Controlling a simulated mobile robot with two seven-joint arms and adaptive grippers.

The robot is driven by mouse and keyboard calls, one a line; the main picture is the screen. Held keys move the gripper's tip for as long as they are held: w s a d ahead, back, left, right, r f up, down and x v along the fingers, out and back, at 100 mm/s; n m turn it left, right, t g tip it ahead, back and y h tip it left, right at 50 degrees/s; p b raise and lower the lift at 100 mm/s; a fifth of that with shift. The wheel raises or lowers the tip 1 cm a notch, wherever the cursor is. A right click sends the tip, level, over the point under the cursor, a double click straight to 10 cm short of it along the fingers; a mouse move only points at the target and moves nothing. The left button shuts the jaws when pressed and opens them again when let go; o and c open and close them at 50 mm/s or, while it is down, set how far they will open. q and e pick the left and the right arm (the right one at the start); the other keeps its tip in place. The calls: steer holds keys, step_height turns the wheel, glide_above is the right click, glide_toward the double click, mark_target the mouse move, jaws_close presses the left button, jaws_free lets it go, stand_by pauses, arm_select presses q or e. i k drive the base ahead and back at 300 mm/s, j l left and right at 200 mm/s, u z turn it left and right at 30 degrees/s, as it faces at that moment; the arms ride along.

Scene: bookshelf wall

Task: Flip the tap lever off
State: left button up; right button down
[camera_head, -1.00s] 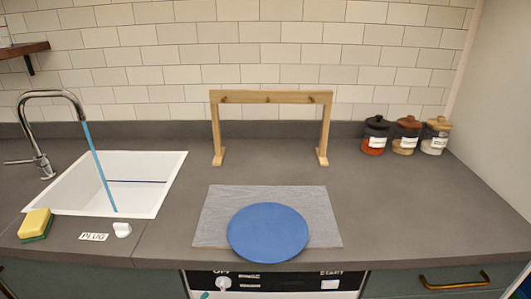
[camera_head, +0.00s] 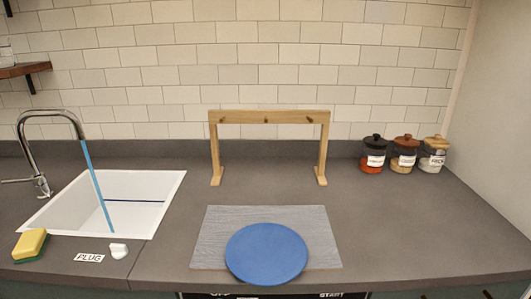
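The chrome tap (camera_head: 27,136) stands at the left edge of the white sink (camera_head: 150,212). Its lever (camera_head: 17,181) sticks out to the left from the base of the tap, roughly level. A blue stream of water (camera_head: 93,177) runs from the spout down into the sink. Neither of my grippers is in view. Nothing touches the tap or its lever.
A yellow-green sponge (camera_head: 31,243), a PLUG label (camera_head: 90,258) and a white plug (camera_head: 118,250) lie before the sink. A blue plate (camera_head: 266,253) sits on a grey mat (camera_head: 215,228). A wooden rack (camera_head: 268,117) and lidded jars (camera_head: 404,154) stand behind. Counter right is clear.

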mark_target(41, 179)
steer(key=u, duration=1.55)
steer(key=i+j, duration=0.05)
